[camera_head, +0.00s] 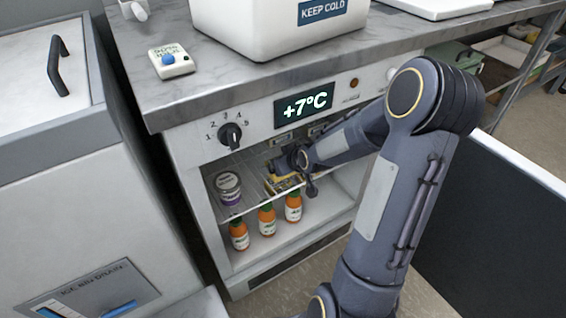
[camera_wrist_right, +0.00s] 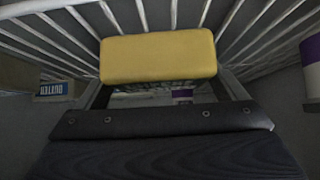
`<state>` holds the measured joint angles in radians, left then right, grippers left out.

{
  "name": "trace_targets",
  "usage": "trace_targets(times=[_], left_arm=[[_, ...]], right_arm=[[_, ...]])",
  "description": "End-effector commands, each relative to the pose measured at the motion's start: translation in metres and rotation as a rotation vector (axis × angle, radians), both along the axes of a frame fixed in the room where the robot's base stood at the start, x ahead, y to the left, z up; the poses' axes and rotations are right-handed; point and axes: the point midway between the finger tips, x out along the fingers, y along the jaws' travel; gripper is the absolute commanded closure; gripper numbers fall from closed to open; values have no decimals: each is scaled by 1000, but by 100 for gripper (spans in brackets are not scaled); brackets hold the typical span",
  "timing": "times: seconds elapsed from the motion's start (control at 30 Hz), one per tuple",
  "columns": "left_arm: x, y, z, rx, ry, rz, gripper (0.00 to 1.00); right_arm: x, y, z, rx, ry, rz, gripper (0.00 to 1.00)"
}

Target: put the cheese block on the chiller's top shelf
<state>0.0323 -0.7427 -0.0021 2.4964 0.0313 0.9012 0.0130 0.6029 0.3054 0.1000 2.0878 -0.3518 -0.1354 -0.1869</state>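The yellow cheese block (camera_wrist_right: 158,58) lies across the space between my right gripper's fingers (camera_wrist_right: 160,85) in the right wrist view, with both fingers against its ends. White wire shelf bars run around it; I cannot tell whether it rests on them. In the head view my right arm reaches into the open chiller (camera_head: 190,160), and my right gripper (camera_head: 284,184) is at the top wire shelf (camera_head: 245,207). The block is mostly hidden there by the gripper. My left gripper is in neither view.
A purple-labelled jar (camera_head: 228,188) stands on the top shelf, left of the gripper. Several orange bottles (camera_head: 267,219) stand below. A blue-labelled box (camera_wrist_right: 52,90) is left in the wrist view. The chiller's open door (camera_head: 500,215) is at right. A white cold box (camera_head: 270,28) sits on the counter.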

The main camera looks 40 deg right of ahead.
Motion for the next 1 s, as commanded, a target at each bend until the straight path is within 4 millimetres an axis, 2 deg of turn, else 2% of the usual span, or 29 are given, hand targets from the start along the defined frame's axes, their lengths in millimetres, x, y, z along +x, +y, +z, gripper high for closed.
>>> trace_targets(times=[0.37, 0.57, 0.8, 1.0], left_arm=[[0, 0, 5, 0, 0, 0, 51], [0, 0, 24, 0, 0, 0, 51], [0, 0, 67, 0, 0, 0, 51], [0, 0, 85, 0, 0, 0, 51]], right_arm=[[-1, 0, 6, 0, 0, -1, 0], [-25, 1, 33, -1, 0, -4, 0], [-62, 5, 72, -2, 2, -4, 0], [-79, 8, 86, -1, 1, -1, 0]])
